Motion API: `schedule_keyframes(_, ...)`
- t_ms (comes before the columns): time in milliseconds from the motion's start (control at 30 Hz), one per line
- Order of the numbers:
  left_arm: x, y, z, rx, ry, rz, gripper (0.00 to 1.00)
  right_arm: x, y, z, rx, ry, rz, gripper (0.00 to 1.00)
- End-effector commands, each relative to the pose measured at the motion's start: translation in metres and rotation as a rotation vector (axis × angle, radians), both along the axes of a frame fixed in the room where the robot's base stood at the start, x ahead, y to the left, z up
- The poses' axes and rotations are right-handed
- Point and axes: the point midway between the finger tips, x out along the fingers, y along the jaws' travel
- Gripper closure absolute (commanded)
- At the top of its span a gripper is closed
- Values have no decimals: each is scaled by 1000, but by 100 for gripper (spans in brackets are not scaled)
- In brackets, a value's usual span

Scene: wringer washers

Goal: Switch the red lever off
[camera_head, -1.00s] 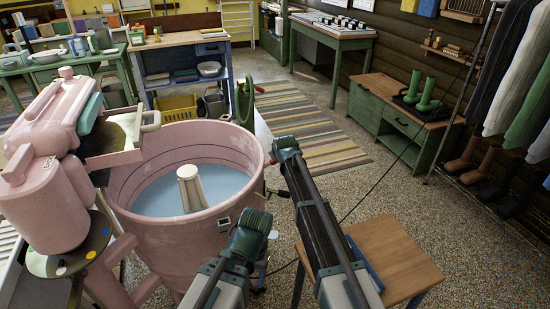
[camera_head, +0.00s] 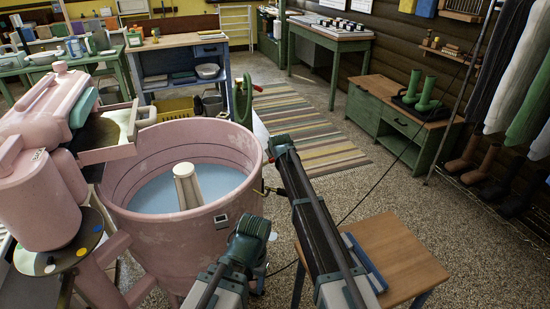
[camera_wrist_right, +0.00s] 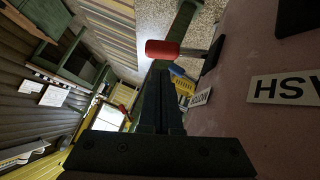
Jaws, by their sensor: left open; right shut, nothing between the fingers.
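The red lever (camera_wrist_right: 162,50) shows in the right wrist view as a red rounded end on a dark stem, beside the pink washer wall. My right gripper (camera_wrist_right: 160,72) is shut and empty, its fingertips just below the red end in that picture; I cannot tell whether they touch. In the head view, the pink washer tub (camera_head: 230,235) holds blue water and a pale agitator. My left gripper (camera_head: 256,230) is low in front of the tub, open and empty. My right forearm reaches along the tub's right side.
A pink wringer head (camera_head: 40,190) stands at the tub's left. A brown side table (camera_head: 405,255) is close on the right. A striped rug (camera_head: 315,135) and open floor lie beyond.

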Motion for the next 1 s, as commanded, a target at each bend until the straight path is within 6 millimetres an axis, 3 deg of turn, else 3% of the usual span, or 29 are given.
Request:
schedule_keyframes(33, 0, 0, -13, 0, 0, 0, 38, 11, 1, -13, 0, 0, 0, 100)
schedule_keyframes(233, 0, 0, -27, 0, 0, 0, 38, 28, 3, -27, 1, 0, -1, 100)
schedule_keyframes(1000, 0, 0, -29, 0, 0, 0, 38, 31, -1, -32, 62, 27, 0, 100)
